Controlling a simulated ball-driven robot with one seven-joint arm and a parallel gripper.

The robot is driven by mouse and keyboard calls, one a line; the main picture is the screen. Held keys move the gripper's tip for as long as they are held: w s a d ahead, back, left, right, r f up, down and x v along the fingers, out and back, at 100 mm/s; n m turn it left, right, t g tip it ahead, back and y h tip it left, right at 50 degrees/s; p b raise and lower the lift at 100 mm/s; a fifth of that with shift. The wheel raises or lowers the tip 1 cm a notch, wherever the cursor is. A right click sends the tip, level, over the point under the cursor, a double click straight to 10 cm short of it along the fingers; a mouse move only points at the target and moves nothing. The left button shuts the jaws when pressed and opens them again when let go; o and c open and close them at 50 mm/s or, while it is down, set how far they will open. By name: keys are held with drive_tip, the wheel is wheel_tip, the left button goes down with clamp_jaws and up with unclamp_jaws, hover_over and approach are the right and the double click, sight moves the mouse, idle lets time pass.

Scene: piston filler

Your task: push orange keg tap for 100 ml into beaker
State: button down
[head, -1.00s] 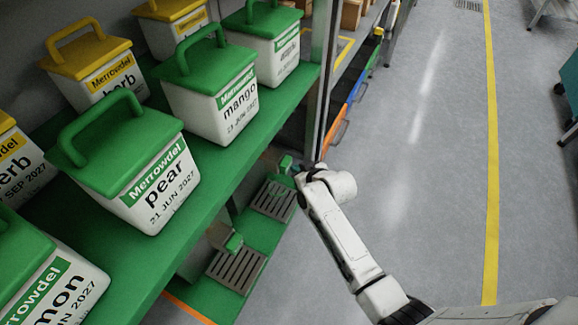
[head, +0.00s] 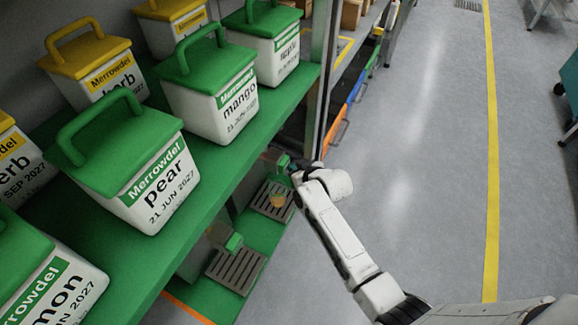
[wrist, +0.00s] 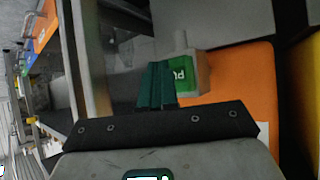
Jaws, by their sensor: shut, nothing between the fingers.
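In the wrist view, my gripper's green fingers (wrist: 157,86) are shut and empty. Their tips are against or very near the green push label (wrist: 181,73) of a grey tap (wrist: 201,72). Behind it is the orange front of the keg (wrist: 240,95). In the head view, my gripper (head: 294,169) is at the far tap (head: 282,164), beyond the upper shelf's edge. Below that tap, orange liquid (head: 278,201) shows over the drip grate. The beaker's walls are too small and clear to make out.
A green upper shelf (head: 205,206) with several green- and yellow-lidded tubs overhangs the taps. A nearer tap (head: 234,243) stands above another drip grate (head: 236,270). The grey floor (head: 410,190) to the right is open, with a yellow line (head: 491,160).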

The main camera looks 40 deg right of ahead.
drive_tip(key=shift+w, duration=0.1)
idle(0.3)
drive_tip(key=shift+s+d+p, duration=0.15)
drive_tip(key=shift+s+p, duration=0.15)
drive_tip(key=shift+s, duration=0.25)
drive_tip(key=shift+s+d+p, duration=0.15)
drive_tip(key=shift+s+p, duration=0.1)
drive_tip(key=shift+s, duration=0.25)
drive_tip(key=shift+s, duration=0.1)
drive_tip(key=shift+s+d+p, duration=0.25)
drive_tip(key=shift+s+d, duration=0.05)
drive_tip(key=shift+s, duration=0.45)
drive_tip(key=shift+s+d+p, duration=0.2)
drive_tip(key=shift+s+d, duration=0.05)
drive_tip(key=shift+s, duration=0.5)
drive_tip(key=shift+s+d+p, duration=0.25)
drive_tip(key=shift+s+d, duration=0.05)
drive_tip(key=shift+s, duration=0.45)
drive_tip(key=shift+r, duration=0.1)
idle(1.4)
drive_tip(key=s+p, duration=0.1)
drive_tip(key=p, duration=0.2)
drive_tip(key=s+d+p, duration=0.1)
drive_tip(key=s+p, duration=0.1)
drive_tip(key=p, duration=0.2)
drive_tip(key=shift+s+d, duration=0.2)
drive_tip(key=shift+s, duration=0.1)
